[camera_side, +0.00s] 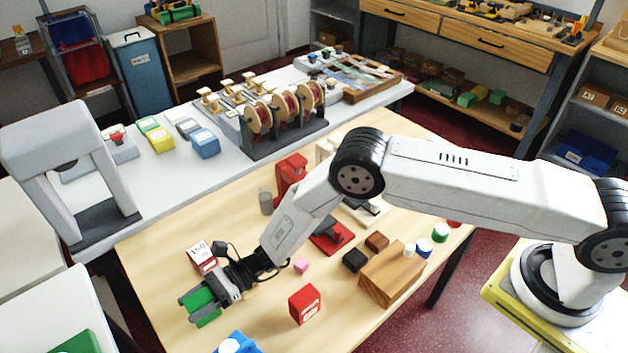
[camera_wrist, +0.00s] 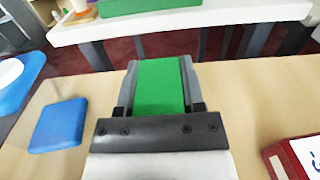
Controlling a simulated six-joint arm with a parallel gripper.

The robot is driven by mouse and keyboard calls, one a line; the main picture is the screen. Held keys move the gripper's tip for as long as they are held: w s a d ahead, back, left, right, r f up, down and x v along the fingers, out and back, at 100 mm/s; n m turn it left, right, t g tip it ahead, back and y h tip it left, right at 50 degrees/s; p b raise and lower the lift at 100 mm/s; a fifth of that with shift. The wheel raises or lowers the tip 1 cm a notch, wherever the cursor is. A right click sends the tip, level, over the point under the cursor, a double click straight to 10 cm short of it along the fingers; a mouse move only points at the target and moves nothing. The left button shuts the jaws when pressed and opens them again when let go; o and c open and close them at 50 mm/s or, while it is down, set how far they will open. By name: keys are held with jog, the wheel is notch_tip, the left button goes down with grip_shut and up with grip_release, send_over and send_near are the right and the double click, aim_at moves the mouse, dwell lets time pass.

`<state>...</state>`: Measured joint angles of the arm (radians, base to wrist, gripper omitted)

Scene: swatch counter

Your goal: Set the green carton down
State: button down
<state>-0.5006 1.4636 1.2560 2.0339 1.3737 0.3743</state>
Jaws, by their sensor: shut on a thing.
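The green carton (camera_side: 203,303) is between the fingers of my gripper (camera_side: 200,300), near the left edge of the wooden table (camera_side: 150,262). In the wrist view the green carton (camera_wrist: 160,87) fills the space between the two grey fingers of my gripper (camera_wrist: 160,85), with its green face toward the camera. My gripper is shut on it. The carton's underside is hidden, so I cannot tell whether it touches the table.
A red-and-white carton (camera_side: 202,257) stands behind my gripper, and a red carton (camera_side: 305,304) stands to its right. A blue item (camera_side: 238,343) is at the front. A wooden block (camera_side: 392,276) sits further right. A white side table (camera_side: 50,305) lies left, beyond a gap.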

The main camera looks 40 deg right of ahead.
jog(key=shift+f, duration=0.2)
jog(key=shift+c, duration=0.6)
grip_release()
jog(key=shift+r, duration=0.1)
jog(key=shift+d+r, duration=0.1)
jog(key=shift+r, duration=1.45)
jog(key=s+d+r, duration=0.8)
jog(key=s+r, duration=0.1)
jog(key=s, duration=0.2)
jog(key=shift+d+r, duration=0.2)
jog(key=shift+r, duration=0.15)
jog(key=shift+o, duration=0.6)
